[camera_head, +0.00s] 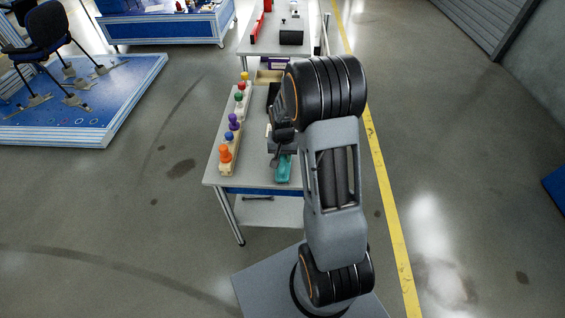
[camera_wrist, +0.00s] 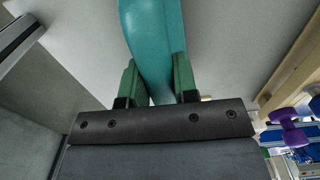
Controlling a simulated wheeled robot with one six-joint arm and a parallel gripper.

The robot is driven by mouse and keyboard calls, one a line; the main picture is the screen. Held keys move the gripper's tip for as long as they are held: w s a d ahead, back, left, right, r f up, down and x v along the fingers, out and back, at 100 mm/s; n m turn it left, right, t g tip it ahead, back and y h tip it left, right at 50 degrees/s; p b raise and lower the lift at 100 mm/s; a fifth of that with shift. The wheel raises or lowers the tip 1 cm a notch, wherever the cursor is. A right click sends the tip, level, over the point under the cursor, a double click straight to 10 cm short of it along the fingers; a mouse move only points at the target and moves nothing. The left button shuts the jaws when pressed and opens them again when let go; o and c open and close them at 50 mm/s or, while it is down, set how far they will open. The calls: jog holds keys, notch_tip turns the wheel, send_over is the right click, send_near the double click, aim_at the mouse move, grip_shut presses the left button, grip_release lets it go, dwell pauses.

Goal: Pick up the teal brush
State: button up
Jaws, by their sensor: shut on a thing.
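The teal brush (camera_head: 283,168) lies near the front edge of the grey-topped table (camera_head: 216,176), partly hidden by my arm in the head view. In the wrist view the teal brush (camera_wrist: 155,35) runs up from between the green finger pads of my gripper (camera_wrist: 158,82). The pads touch it on both sides, so my gripper is shut on it. In the head view my gripper (camera_head: 279,152) is over the brush, mostly covered by my wrist. I cannot tell whether the brush is clear of the tabletop.
A wooden rack (camera_head: 227,168) with several coloured knobs runs along the table's left side. A purple knob (camera_wrist: 290,127) shows at the wrist view's right. Another table (camera_head: 262,46) stands behind. A blue platform (camera_head: 75,122) with a chair (camera_head: 47,32) is at left. Open floor lies between.

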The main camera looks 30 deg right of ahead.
grip_shut()
jog(key=shift+r, duration=0.85)
jog(key=s+a+r, duration=0.1)
jog(key=r, duration=0.1)
jog(key=s+a+r, duration=0.1)
jog(key=s+r, duration=0.1)
jog(key=r, duration=0.1)
jog(key=s+r, duration=0.2)
jog(key=r, duration=0.1)
jog(key=shift+a, duration=0.4)
jog(key=s+a+r, duration=0.3)
jog(key=s+a, duration=0.1)
jog(key=s, duration=0.3)
jog(key=shift+r, duration=0.15)
jog(key=shift+s, duration=0.1)
